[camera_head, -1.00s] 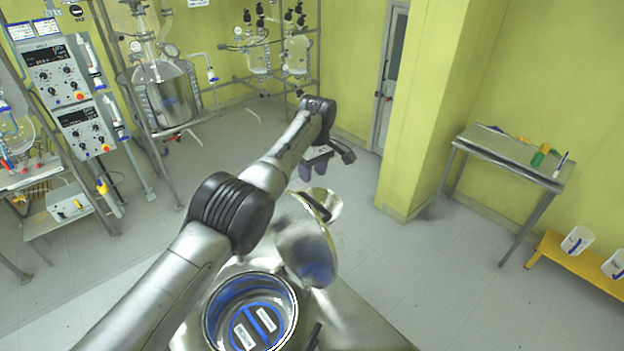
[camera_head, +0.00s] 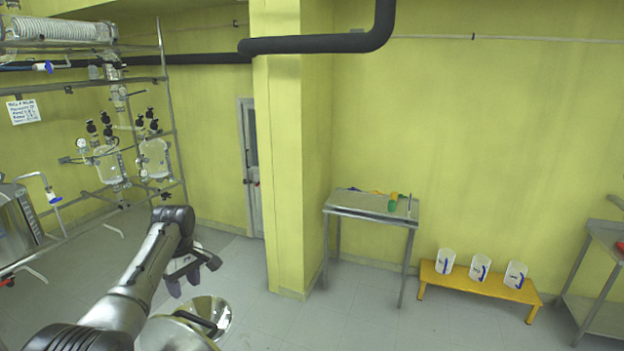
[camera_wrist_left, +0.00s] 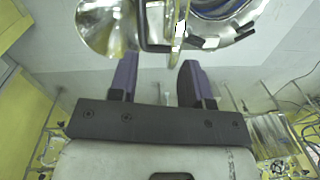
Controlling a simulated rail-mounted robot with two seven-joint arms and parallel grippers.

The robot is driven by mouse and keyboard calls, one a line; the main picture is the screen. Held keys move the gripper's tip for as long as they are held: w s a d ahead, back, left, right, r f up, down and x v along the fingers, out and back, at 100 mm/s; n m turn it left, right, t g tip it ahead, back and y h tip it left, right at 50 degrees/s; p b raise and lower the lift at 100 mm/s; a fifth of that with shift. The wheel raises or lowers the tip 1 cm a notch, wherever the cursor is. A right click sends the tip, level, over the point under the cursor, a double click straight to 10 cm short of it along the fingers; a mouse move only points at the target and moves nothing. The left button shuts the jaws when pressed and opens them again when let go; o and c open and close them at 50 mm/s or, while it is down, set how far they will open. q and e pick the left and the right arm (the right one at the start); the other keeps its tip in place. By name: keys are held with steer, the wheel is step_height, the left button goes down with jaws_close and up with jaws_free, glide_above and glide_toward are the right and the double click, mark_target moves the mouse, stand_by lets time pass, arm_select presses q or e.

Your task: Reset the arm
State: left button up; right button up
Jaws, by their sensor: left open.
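My left arm comes in from the lower left of the head view. Its gripper (camera_head: 183,283) hangs above and to the left of a shiny metal lid (camera_head: 210,312) with a dark handle. In the left wrist view the two purple fingers of my left gripper (camera_wrist_left: 157,80) stand apart with nothing between them. The lid (camera_wrist_left: 98,28) also shows there at the top left, beyond the fingertips. Part of a round metal vessel (camera_wrist_left: 235,30) shows at the top right of that view. My right gripper is not in view.
A metal side table (camera_head: 370,208) with small items stands by the wall. A yellow bench (camera_head: 480,280) carries white jugs. Glass reactors (camera_head: 108,163) on a metal frame stand at the left. A yellow pillar (camera_head: 290,180) stands near the door. Floor between is clear.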

arm_select(q)
steer(key=w+d+r+m+t, duration=0.1)
steer(key=w+r+m+t, duration=0.15)
steer(key=r, duration=0.45)
steer(key=w+d+r+m+t+y, duration=0.1)
steer(key=r+m+t, duration=0.25)
steer(key=r, duration=0.35)
steer(key=w+d+r+m+t, duration=0.1)
steer(key=w+r+m+t, duration=0.15)
steer(key=r, duration=0.55)
steer(key=s+d+r+m+t+p, duration=0.1)
steer(key=s+d+r+m+t, duration=0.45)
steer(key=r, duration=0.45)
steer(key=s+d+f+g+p, duration=0.2)
steer(key=s+f+g+p, duration=0.2)
steer(key=s+f, duration=2)
steer(key=s+d+f+g+h+p, duration=0.1)
steer(key=s+f+g+p, duration=0.4)
steer(key=s+f, duration=1.9)
steer(key=shift+s+d+m+h+p, duration=0.35)
steer(key=shift+s+p, duration=0.2)
steer(key=shift+s, duration=0.65)
